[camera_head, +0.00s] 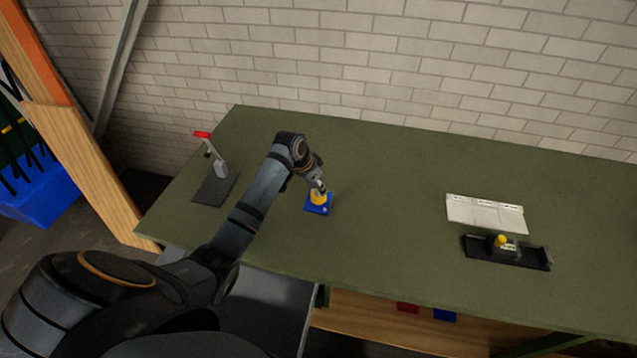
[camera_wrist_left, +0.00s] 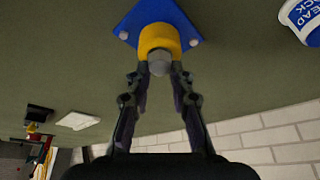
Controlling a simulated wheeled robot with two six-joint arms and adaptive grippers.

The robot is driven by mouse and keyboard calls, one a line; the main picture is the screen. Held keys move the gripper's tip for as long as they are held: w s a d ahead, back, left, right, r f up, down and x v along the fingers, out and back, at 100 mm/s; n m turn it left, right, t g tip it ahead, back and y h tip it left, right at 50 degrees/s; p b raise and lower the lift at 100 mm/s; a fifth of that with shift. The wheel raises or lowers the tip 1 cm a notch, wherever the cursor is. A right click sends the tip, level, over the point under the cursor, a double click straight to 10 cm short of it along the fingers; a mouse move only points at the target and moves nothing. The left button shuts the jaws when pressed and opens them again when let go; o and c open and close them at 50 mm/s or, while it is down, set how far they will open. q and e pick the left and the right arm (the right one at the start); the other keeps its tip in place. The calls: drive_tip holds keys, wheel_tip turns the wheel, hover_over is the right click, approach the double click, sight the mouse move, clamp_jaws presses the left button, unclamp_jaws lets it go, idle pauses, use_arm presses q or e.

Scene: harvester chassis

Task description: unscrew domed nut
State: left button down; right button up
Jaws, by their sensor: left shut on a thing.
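A blue plate (camera_head: 315,209) lies on the green table with a yellow cylinder (camera_head: 319,199) standing on it. In the left wrist view the blue plate (camera_wrist_left: 128,22) carries the yellow cylinder (camera_wrist_left: 158,38), with a grey domed nut (camera_wrist_left: 159,65) at its end. My left gripper (camera_head: 319,186) is right above the yellow cylinder in the head view. In the left wrist view my left gripper (camera_wrist_left: 159,72) has its two fingertips on either side of the nut, shut on it. The nut is hidden by the gripper in the head view. My right gripper is not in view.
A dark stand with a red top (camera_head: 202,135) is at the table's left. A white panel (camera_head: 486,214) and a black holder (camera_head: 508,253) with a yellow knob are on the right. A white and blue container (camera_wrist_left: 302,18) shows in the wrist view. The table (camera_head: 390,190) between is clear.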

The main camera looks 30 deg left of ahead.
use_arm(q)
drive_tip(key=shift+r+n+p, duration=0.1)
drive_tip(key=shift+n+p, duration=0.5)
drive_tip(key=shift+n+y+p, duration=0.4)
drive_tip(key=shift+p, duration=0.05)
drive_tip(key=shift+n+y+p, duration=0.3)
drive_tip(key=shift+n+p, duration=0.7)
drive_tip(key=shift+p, duration=0.1)
drive_tip(key=shift+n+y+p, duration=0.3)
drive_tip(key=shift+n+p, duration=0.5)
drive_tip(key=shift+n, duration=0.5)
